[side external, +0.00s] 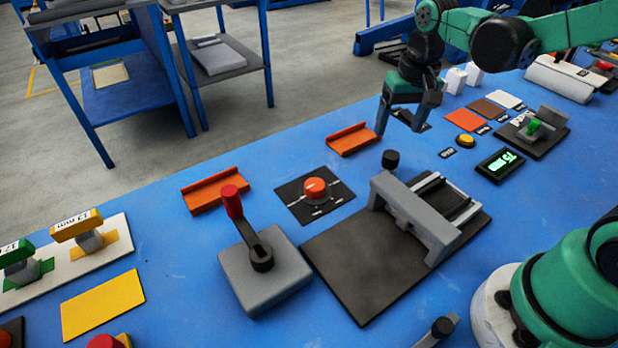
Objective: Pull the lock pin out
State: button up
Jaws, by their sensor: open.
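A black round knob (391,158) shows at the far left end of a grey bridge-shaped bracket (412,218) on a dark base plate (345,262). It looks like the head of the lock pin, but its shaft is hidden and I cannot be sure. My gripper (402,124) is open and empty, fingers pointing down. In the picture it is just above and beyond the knob, apart from it; its exact height over the table is hard to tell.
A grey lever box with a red-handled lever (232,203) stands left of the plate. A red dial (315,190) and orange trays (352,139) lie behind. A lit green display (500,165) is to the right. Bare blue table (270,150) lies between.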

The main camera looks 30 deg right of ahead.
aim_at(392, 154)
jog(key=shift+w+d+f+m+g, duration=0.2)
jog(key=shift+d+f+g, duration=0.1)
jog(key=shift+f, duration=0.2)
jog(key=shift+w+d+f+m+g, duration=0.2)
jog(key=shift+f+g, duration=0.1)
jog(key=shift+f, duration=2.85)
grip_shut()
